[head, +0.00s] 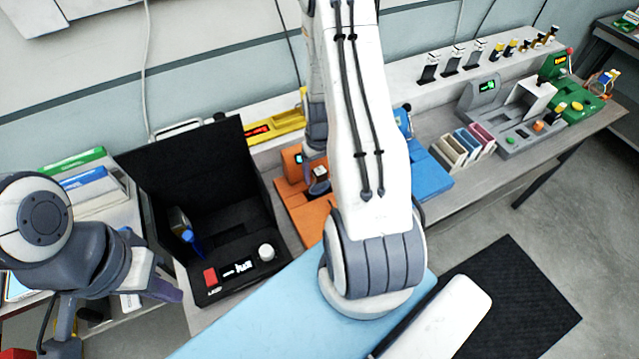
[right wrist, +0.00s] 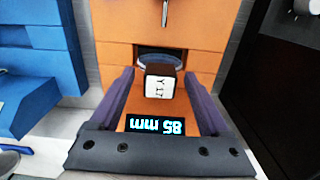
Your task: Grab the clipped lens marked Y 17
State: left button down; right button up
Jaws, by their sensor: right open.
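The clipped lens marked Y 17 (right wrist: 160,86) shows in the right wrist view as a dark clip with a white label reading "Y 17". A bluish lens rim (right wrist: 152,60) sits behind it in a slot of an orange device (right wrist: 112,22). My right gripper (right wrist: 159,74) is open, one purple finger on each side of the clip, with gaps on both sides. In the head view, the pale clip top (head: 320,172) shows at the orange device (head: 293,203), partly hidden by my right arm. My left gripper (head: 160,287) is at the lower left, away from the lens; its jaw opening is unclear.
The orange device's display (right wrist: 155,126) reads "85 mm". A black open case (head: 225,285) stands left of it, a blue device (head: 432,178) right. Further right are colored slides (head: 467,146) and a grey instrument (head: 485,105). Several clipped pieces line the back shelf (head: 415,88).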

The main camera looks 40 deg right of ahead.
grip_shut()
jog(key=shift+r, duration=0.1)
dwell(0.4)
